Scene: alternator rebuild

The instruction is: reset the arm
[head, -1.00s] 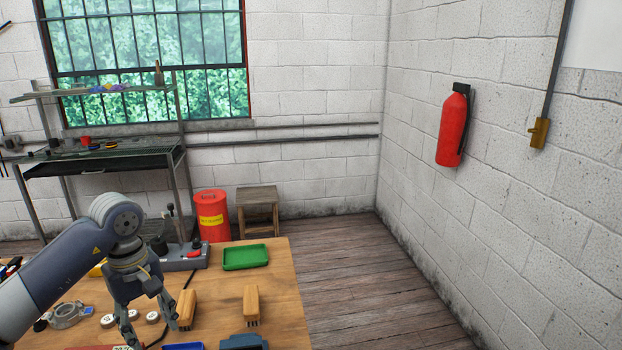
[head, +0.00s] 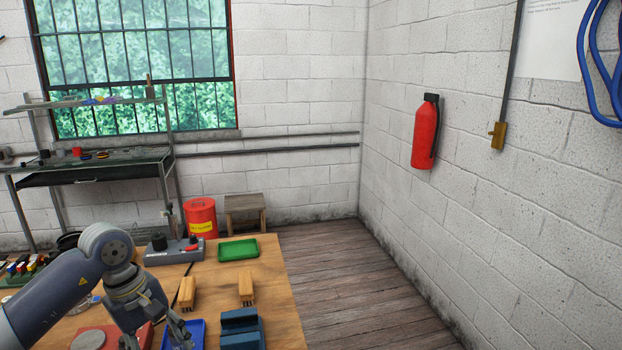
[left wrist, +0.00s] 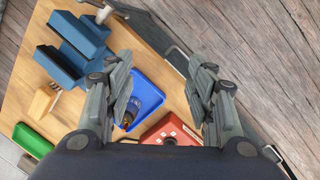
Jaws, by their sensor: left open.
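My left gripper (head: 158,338) hangs over the front of the wooden table in the head view, with its fingertips partly cut off by the lower edge. In the left wrist view its two fingers (left wrist: 165,95) are spread wide with nothing between them. Below and between them lie a blue tray (left wrist: 149,92) and a red block or plate (left wrist: 176,127) with a dark round part. A small dark and orange item (left wrist: 130,116) lies in the blue tray, partly behind the left finger. My right gripper is not in view.
A blue vise (head: 241,328) stands at the table's front right. Two wooden-handled brushes (head: 246,289) and a green tray (head: 238,249) lie behind it. A grey control box (head: 175,251) stands at the back. Floor (head: 350,280) right of the table is clear.

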